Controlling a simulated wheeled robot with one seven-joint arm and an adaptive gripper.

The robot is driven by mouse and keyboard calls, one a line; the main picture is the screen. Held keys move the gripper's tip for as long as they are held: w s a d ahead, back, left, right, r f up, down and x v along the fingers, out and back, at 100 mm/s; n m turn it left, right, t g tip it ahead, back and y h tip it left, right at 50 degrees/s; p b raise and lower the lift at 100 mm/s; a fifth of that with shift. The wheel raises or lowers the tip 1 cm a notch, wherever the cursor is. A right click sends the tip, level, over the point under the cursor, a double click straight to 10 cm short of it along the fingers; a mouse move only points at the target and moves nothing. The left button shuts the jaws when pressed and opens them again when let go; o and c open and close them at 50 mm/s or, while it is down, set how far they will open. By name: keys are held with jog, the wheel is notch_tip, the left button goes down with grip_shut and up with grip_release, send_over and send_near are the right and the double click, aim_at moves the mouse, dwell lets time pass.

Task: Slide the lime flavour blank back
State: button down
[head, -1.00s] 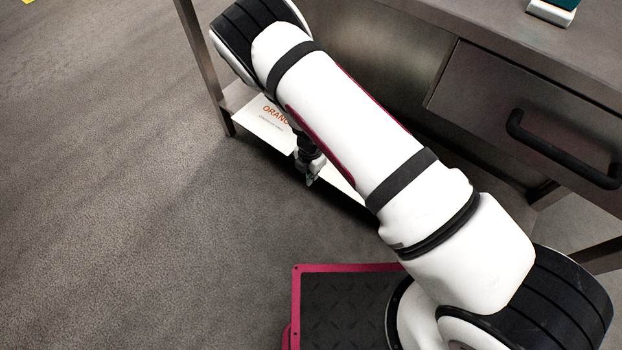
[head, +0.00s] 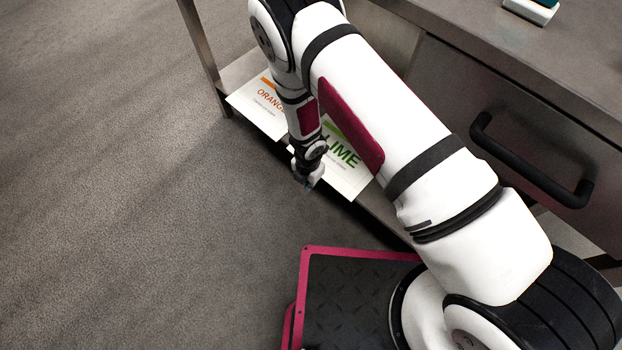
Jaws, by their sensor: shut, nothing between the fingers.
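The lime blank (head: 348,178) is a white sheet with green LIME lettering and a green band, lying on the low shelf under the table. My arm hides part of it, and its front edge reaches out to about the shelf's front edge. My gripper (head: 308,186) is shut and empty, pointing down at the front left corner of the lime blank. I cannot tell whether it touches the blank.
The orange blank (head: 258,108) lies on the low shelf (head: 243,70) to the left of the lime blank. The table (head: 560,60) above has a drawer with a black handle (head: 530,165). Open floor (head: 130,200) lies in front and to the left.

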jog(key=w+d+f+b, duration=0.2)
jog(key=w+f+b, duration=0.1)
jog(key=f, duration=0.2)
jog(key=shift+w+f, duration=0.2)
dwell(0.5)
jog(key=shift+w+d, duration=0.6)
jog(key=shift+w, duration=0.3)
